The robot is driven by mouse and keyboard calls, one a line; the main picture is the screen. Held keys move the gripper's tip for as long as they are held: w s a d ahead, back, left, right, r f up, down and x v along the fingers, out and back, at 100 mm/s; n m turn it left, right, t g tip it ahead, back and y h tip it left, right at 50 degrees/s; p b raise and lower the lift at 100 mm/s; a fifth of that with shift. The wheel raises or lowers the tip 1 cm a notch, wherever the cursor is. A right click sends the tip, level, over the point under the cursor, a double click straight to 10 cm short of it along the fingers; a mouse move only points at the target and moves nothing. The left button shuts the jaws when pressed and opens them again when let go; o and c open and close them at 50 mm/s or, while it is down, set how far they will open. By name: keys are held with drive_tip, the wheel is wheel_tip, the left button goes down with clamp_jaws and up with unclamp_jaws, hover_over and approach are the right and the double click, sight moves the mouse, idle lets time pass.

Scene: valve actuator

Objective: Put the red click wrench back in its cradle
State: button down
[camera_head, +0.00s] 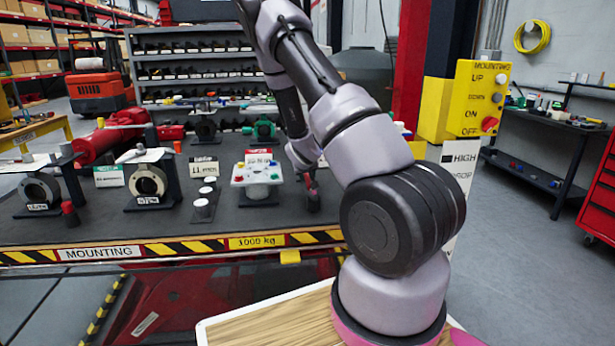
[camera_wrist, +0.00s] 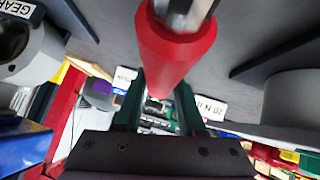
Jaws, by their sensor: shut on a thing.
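The red click wrench (camera_wrist: 178,45) shows in the wrist view as a thick red handle with a silver shaft at the top edge. My gripper (camera_wrist: 158,100) is shut on the red handle between its two dark green fingers. In the head view my gripper (camera_head: 311,188) is small and dark, over the right part of the bench, partly hidden by my arm. A bit of red shows there. I cannot make out the wrench's cradle for certain in either view. A dark bar (camera_wrist: 275,58) lies right of the handle in the wrist view.
The dark bench (camera_head: 110,228) holds ring-shaped valve parts on stands (camera_head: 147,182), a white plate with coloured knobs (camera_head: 257,174) and small white cylinders (camera_head: 203,208). A large red tool (camera_head: 108,138) lies at the left. A yellow control box (camera_head: 480,98) stands at the right.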

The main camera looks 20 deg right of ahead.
drive_tip(key=shift+f, duration=1.1)
idle(0.6)
drive_tip(key=shift+c, duration=2.1)
unclamp_jaws()
drive_tip(key=shift+f, duration=0.1)
drive_tip(key=v, duration=1.1)
